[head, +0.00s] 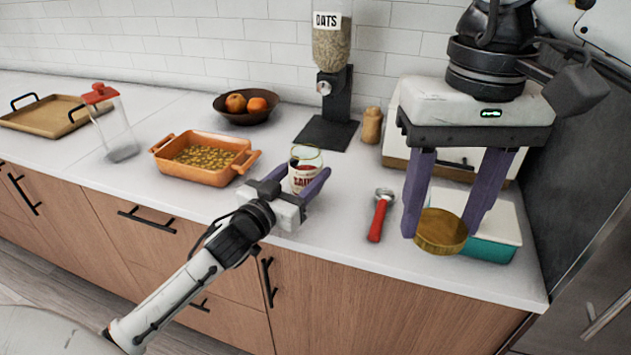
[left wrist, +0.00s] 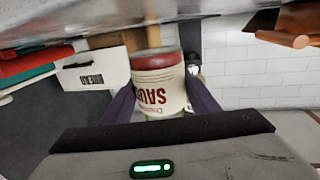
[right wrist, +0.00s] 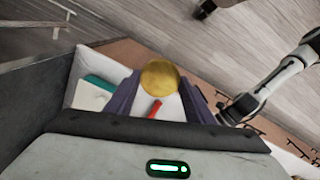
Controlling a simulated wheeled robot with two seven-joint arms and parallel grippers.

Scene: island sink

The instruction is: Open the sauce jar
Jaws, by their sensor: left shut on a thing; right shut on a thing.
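The sauce jar (head: 304,168) is glass with a white label and red contents, and stands on the counter without its lid. My left gripper (head: 305,188) is shut on the jar's body. In the left wrist view the jar (left wrist: 158,88) sits between the two fingers, its label upside down. My right gripper (head: 445,225) is shut on the round gold lid (head: 441,232), held above the counter to the right of the jar and apart from it. The lid (right wrist: 160,77) also shows between the fingertips in the right wrist view.
A red-handled tool (head: 380,215) lies between the jar and the lid. A teal-and-white container (head: 490,245) stands behind the lid. An orange baking dish (head: 205,160), a fruit bowl (head: 245,110) and an oats dispenser (head: 330,105) stand left and behind. The front counter strip is clear.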

